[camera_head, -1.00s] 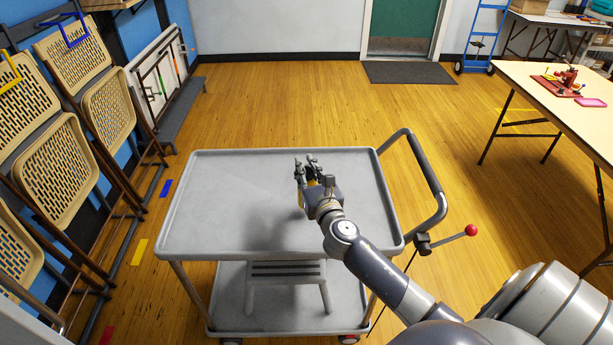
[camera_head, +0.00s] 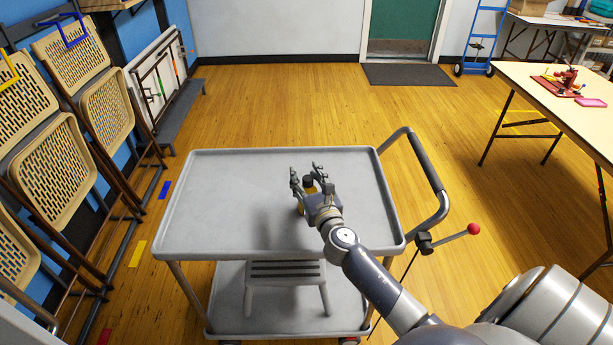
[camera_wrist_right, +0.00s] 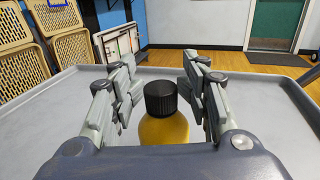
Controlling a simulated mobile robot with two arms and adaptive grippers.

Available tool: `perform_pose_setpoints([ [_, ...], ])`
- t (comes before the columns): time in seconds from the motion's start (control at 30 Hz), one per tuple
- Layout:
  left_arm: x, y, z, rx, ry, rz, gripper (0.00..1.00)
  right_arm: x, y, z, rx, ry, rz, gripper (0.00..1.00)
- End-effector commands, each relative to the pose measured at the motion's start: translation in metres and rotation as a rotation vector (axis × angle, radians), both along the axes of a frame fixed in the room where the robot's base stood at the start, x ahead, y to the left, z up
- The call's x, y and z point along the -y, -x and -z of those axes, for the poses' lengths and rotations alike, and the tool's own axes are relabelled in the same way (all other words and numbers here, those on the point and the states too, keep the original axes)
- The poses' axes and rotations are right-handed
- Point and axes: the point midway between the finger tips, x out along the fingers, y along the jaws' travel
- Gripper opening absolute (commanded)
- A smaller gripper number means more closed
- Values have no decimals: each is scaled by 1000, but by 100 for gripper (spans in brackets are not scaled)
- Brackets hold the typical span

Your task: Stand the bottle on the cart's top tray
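The yellow bottle with a black cap (camera_head: 308,185) is upright on the grey cart's top tray (camera_head: 230,190), mostly hidden behind my right gripper in the head view. In the right wrist view the bottle (camera_wrist_right: 164,125) stands between the two fingers, with gaps visible on both sides of its cap. My right gripper (camera_head: 307,174) is open around the bottle, low over the tray; its fingers also show in the right wrist view (camera_wrist_right: 160,85). The bottle's base is hidden. My left gripper is not in view.
The tray is otherwise bare. A step stool (camera_head: 287,272) stands on the cart's lower shelf. The cart's handle (camera_head: 425,163) is on the right. Folded chairs (camera_head: 60,160) lean at the left wall. A table (camera_head: 560,95) stands at the right.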

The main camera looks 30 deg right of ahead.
Motion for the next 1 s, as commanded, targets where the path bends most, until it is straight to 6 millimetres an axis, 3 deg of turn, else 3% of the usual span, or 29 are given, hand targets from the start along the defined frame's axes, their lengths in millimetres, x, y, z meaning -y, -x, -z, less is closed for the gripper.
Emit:
perform_pose_setpoints([
  [0.33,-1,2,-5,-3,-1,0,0,0,0,-6,1,0,0,42],
  [1.0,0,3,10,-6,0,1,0,-28,105,-1,0,0,0,42],
])
